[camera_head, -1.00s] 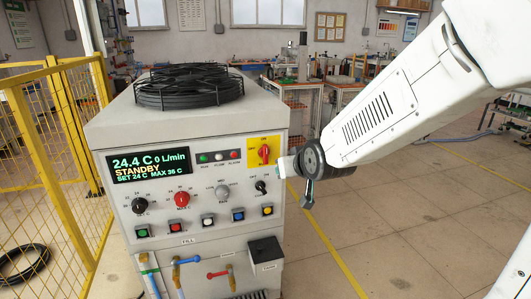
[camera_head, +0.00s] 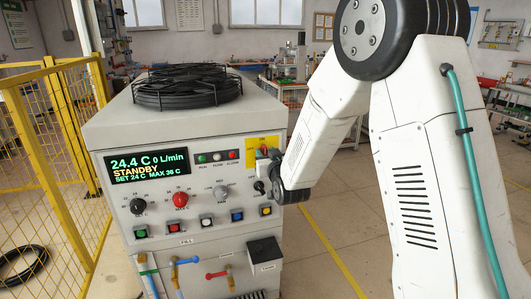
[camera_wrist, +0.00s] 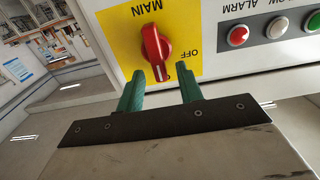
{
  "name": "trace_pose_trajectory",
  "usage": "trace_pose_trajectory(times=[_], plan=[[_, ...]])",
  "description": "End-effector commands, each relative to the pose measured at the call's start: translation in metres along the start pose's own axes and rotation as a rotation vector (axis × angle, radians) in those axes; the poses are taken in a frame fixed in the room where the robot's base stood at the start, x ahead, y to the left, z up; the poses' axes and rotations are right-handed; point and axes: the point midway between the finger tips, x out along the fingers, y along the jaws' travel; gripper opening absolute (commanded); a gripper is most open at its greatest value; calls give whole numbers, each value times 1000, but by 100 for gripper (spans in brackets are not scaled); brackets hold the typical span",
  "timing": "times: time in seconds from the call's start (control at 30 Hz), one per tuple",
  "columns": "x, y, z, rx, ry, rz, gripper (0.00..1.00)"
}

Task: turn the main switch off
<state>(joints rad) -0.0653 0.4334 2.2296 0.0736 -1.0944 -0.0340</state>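The main switch (camera_wrist: 155,47) is a red knob on a yellow plate marked MAIN and OFF, upside down in the wrist view. Its white mark points down in that view, away from MAIN; OFF is to the right. A label by the marked end is mostly hidden by a finger. My gripper (camera_wrist: 160,75) is open, with one green finger on each side of the knob's marked end. I cannot tell whether either finger touches it. In the head view the yellow plate (camera_head: 253,142) shows, but my wrist partly covers the knob and my fingers.
Indicator lamps (camera_wrist: 278,28) sit beside the plate. Below are a black knob (camera_head: 138,206), a red knob (camera_head: 180,199) and several push buttons (camera_head: 207,220). The display (camera_head: 148,167) reads STANDBY. A yellow fence (camera_head: 50,150) stands at left. The floor right of the cabinet is partly free.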

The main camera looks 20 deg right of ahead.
Motion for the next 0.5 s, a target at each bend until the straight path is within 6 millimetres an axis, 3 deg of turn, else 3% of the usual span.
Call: trace_pose_trajectory(times=[0.13, 0.43, 0.5], plan=[[12, 0, 0, 0, 0, 0, 36], [15, 0, 0, 0, -1, 0, 36], [15, 0, 0, 0, -1, 0, 17]])
